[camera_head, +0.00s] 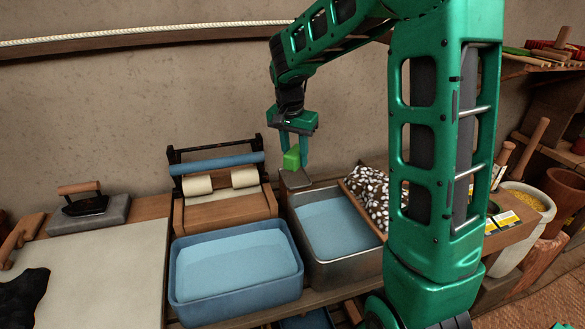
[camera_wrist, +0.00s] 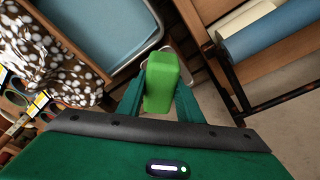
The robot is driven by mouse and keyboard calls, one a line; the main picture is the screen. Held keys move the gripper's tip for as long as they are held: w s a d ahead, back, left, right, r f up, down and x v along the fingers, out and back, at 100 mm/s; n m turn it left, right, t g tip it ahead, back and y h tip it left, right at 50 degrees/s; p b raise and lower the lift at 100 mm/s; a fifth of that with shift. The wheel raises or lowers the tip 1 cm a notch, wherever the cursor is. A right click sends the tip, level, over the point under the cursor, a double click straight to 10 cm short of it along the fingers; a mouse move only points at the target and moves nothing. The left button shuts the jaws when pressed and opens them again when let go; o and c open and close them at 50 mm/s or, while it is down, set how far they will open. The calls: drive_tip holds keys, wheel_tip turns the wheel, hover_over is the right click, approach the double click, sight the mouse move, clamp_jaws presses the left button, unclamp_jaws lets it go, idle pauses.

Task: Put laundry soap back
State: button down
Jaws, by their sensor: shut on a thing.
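The laundry soap is a bright green block (camera_head: 291,160). My gripper (camera_head: 299,150) is shut on it and holds it upright above a small grey dish (camera_head: 296,180) at the back left corner of the metal basin (camera_head: 368,264). In the wrist view the soap (camera_wrist: 161,85) sits between the two green fingers of my gripper (camera_wrist: 160,92). A gap shows between the soap and the dish in the head view. Part of the dish's rim shows behind the soap in the wrist view, and the soap hides most of it.
A blue tub of water (camera_head: 236,307) stands left of the metal basin. A wooden wringer with a blue roller (camera_head: 217,163) stands behind the tub. A brown cloth with white spots (camera_head: 366,188) lies right of the basin. A flat iron (camera_head: 84,203) rests at the far left.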

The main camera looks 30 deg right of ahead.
drive_tip(key=w+f, duration=0.1)
drive_tip(key=w+d+f, duration=0.1)
drive_tip(key=w, duration=0.1)
drive_tip(key=w+d+f, duration=0.1)
drive_tip(key=shift+w+d+f, duration=0.1)
drive_tip(key=shift+w+d, duration=0.05)
drive_tip(key=shift+w, duration=0.05)
drive_tip(key=shift+f, duration=1.95)
drive_tip(key=c, duration=1.3)
unclamp_jaws()
drive_tip(key=shift+f, duration=0.1)
drive_tip(key=shift+o, duration=0.2)
wheel_tip(320, 180, up, 8)
drive_tip(key=a+f, duration=0.1)
drive_tip(key=s+d+r+n+g, duration=0.1)
drive_tip(key=s+d+r, duration=0.1)
drive_tip(key=s, duration=0.8)
drive_tip(key=s+d+r+n, duration=0.1)
drive_tip(key=s+d+r, duration=0.1)
drive_tip(key=s, duration=0.9)
drive_tip(key=s+a+f+n+y, duration=0.2)
drive_tip(key=s+f+n, duration=0.1)
drive_tip(key=s, duration=1.5)
drive_tip(key=shift+a, duration=0.2)
